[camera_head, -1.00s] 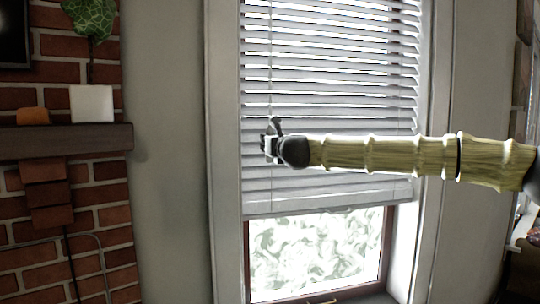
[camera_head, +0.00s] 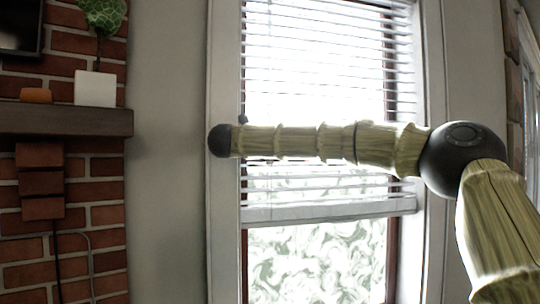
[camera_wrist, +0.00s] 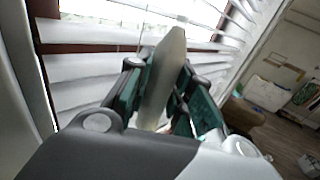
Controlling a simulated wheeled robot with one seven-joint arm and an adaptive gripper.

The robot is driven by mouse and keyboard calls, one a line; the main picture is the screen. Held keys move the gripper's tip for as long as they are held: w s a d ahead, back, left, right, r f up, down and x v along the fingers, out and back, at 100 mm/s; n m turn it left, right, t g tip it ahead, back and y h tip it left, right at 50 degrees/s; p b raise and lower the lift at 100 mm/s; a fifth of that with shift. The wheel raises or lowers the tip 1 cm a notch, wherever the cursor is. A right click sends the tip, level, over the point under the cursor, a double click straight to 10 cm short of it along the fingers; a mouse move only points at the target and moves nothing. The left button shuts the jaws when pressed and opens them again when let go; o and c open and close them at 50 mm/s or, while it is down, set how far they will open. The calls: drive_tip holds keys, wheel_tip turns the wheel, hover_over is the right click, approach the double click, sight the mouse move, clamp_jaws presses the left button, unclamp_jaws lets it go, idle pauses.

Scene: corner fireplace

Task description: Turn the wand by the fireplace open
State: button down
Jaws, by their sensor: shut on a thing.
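The window blind (camera_head: 315,75) hangs to the right of the fireplace in the head view. Its slats are tilted open, with bright light between them. In the wrist view, my gripper (camera_wrist: 158,88) is shut on a pale, long piece, the wand (camera_wrist: 170,55), between its green pads. The wand stands in front of the blind's slats (camera_wrist: 90,70). In the head view my arm hides nearly all of the gripper and I cannot make out the wand there.
The brick fireplace (camera_head: 95,185) with its dark mantel (camera_head: 70,121) stands at the left. A white pot (camera_head: 95,89) with a plant and an orange item (camera_head: 36,95) sit on the mantel. Bare wall (camera_head: 168,150) lies between fireplace and window.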

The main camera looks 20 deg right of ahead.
drive_tip(key=shift+m+g+h+b, duration=0.55)
drive_tip(key=shift+m+g+h, duration=0.25)
drive_tip(key=shift+g, duration=0.2)
drive_tip(key=shift+d+r+g, duration=0.1)
drive_tip(key=shift+r+g, duration=0.05)
drive_tip(key=shift+g, duration=0.15)
drive_tip(key=c, duration=1.2)
unclamp_jaws()
drive_tip(key=shift+c, duration=0.2)
drive_tip(key=v, duration=1.2)
drive_tip(key=shift+f, duration=0.25)
